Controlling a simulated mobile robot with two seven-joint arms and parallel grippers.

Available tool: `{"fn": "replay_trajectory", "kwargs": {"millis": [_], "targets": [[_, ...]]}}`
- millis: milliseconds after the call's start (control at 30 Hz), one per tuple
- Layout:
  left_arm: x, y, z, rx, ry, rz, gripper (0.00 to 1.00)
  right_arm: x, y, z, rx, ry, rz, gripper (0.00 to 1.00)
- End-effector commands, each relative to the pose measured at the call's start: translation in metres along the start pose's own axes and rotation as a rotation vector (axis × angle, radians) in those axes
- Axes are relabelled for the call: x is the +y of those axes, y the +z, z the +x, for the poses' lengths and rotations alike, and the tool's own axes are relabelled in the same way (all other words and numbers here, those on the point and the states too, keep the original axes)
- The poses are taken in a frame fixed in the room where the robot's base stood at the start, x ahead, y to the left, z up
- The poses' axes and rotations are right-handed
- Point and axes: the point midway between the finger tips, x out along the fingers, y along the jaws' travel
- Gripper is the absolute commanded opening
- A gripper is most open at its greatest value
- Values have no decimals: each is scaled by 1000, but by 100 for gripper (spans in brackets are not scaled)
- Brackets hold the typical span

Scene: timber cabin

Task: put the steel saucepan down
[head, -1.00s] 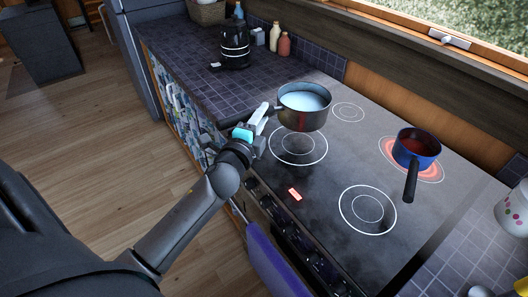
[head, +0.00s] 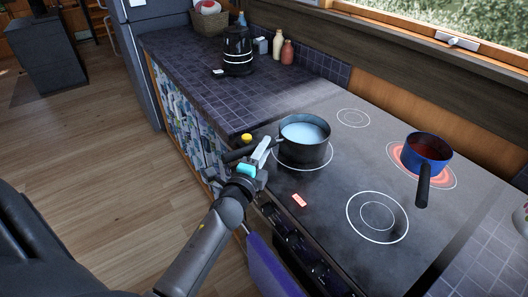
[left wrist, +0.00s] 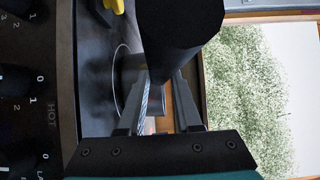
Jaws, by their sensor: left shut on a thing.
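The steel saucepan (head: 304,155), with pale liquid inside, is upright over the front-left ring of the black hob (head: 322,205). Its base looks level with the hob surface, but I cannot tell for sure whether it touches. My left gripper (head: 262,151) is shut on its dark handle, left of the pan. In the left wrist view the thick black handle (left wrist: 180,35) fills the space between the fingers (left wrist: 162,105) and hides most of the pan. My right gripper is not in view.
A blue saucepan (head: 426,149) with red contents stands on the glowing back-right ring, its handle pointing forward. The front-right ring (head: 377,216) is empty. A black kettle (head: 238,50) and bottles (head: 288,52) stand on the tiled counter. A small yellow thing (head: 246,138) is near my left gripper.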

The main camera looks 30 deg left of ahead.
Motion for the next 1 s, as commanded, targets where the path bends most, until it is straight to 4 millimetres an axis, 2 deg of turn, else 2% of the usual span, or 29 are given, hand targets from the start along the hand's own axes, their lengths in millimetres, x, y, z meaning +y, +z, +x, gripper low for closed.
{"fn": "replay_trajectory", "kwargs": {"millis": [33, 300, 333, 600, 1000], "targets": [[-7, -1, 2, 4, -13, -4, 0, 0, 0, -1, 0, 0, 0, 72], [-2, -1, 2, 3, -13, -4, 0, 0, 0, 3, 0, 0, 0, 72], [3, 0, 0, 0, 0, 0, 34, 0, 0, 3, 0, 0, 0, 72], [3, 0, 0, 0, 0, -1, 63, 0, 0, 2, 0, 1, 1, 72], [-1, 0, -3, 0, 2, -1, 63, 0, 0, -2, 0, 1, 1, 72]]}}
